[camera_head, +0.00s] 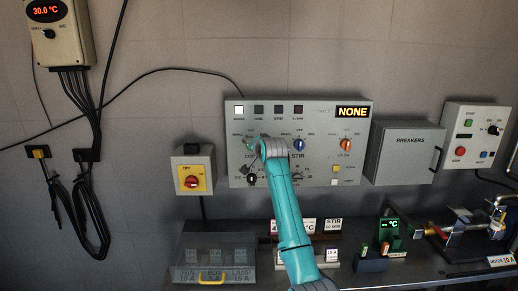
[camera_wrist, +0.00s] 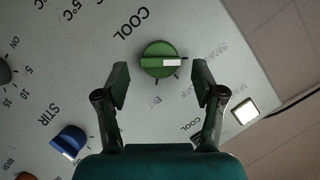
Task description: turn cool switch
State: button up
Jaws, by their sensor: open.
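The cool switch is a green round knob (camera_wrist: 158,60) with a white pointer bar, below the COOL lettering on the grey control panel (camera_wrist: 60,90). Its bar points right in the wrist view. My gripper (camera_wrist: 160,78) is open, its two fingers to the left and right of the knob with gaps on both sides. No contact shows. In the head view my gripper (camera_head: 258,149) is at the left part of the panel (camera_head: 315,105), and my arm mostly hides the knob there.
A blue STIR knob (camera_wrist: 68,141) and a lit white button (camera_wrist: 245,111) are near my fingers. In the head view, a red switch on a yellow plate (camera_head: 192,180) is left of the panel, and a breaker box (camera_head: 405,155) is right. A cluttered bench (camera_head: 430,272) lies below.

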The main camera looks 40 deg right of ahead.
jog(key=v, duration=0.9)
jog(key=shift+s, duration=0.35)
jog(key=shift+a+r, duration=0.15)
